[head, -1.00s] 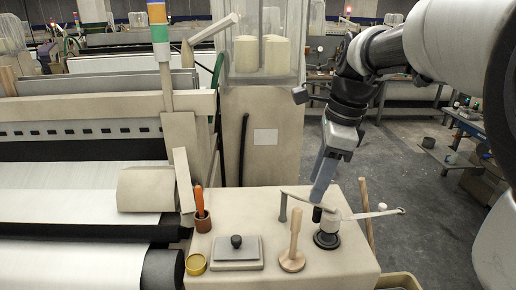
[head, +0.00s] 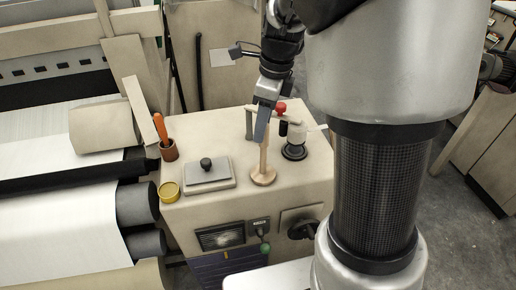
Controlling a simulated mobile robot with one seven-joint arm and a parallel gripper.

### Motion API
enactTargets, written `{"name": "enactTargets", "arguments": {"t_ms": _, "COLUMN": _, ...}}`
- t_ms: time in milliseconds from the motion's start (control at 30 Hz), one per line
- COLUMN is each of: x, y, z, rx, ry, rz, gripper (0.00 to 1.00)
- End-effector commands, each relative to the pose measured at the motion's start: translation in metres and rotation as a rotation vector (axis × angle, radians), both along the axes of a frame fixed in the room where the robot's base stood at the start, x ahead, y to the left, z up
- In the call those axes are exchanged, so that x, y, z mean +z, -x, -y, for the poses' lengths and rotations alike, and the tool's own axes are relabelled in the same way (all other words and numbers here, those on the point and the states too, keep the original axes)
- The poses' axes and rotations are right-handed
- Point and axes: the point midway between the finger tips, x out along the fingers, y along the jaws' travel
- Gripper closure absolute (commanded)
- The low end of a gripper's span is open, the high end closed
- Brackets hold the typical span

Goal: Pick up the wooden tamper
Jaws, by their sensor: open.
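The wooden tamper (head: 264,174) stands upright on the beige cabinet top, its round base flat and its handle rising. My gripper (head: 260,139) is open and points down at the tamper's handle. Its grey finger overlaps the upper handle in the head view, hiding part of it. I cannot tell whether the finger touches the handle or is just in front of it.
On the cabinet top (head: 215,135) are a grey plate with a black knob (head: 207,172), a yellow tin (head: 169,191), an orange-handled tool in a brown cup (head: 168,151), and a white-bodied item on a black base (head: 295,146) close right of the tamper. Loom rolls lie left.

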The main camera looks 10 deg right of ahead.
Motion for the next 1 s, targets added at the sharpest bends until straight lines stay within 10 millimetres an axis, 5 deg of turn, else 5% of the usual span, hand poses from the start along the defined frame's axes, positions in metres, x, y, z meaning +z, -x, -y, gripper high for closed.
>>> {"name": "enactTargets", "arguments": {"t_ms": 300, "x": -0.045, "y": -0.002, "z": -0.001, "rx": 0.000, "ry": 0.001, "rz": -0.003, "gripper": 0.58}}
{"name": "enactTargets", "arguments": {"t_ms": 600, "x": -0.049, "y": -0.002, "z": -0.002, "rx": 0.001, "ry": 0.000, "rz": -0.001, "gripper": 0.58}}
{"name": "enactTargets", "arguments": {"t_ms": 867, "x": -0.049, "y": -0.002, "z": -0.002, "rx": 0.001, "ry": 0.000, "rz": -0.001, "gripper": 1.00}}
{"name": "enactTargets", "arguments": {"t_ms": 1000, "x": -0.048, "y": -0.003, "z": -0.002, "rx": 0.001, "ry": 0.000, "rz": -0.001, "gripper": 1.00}}
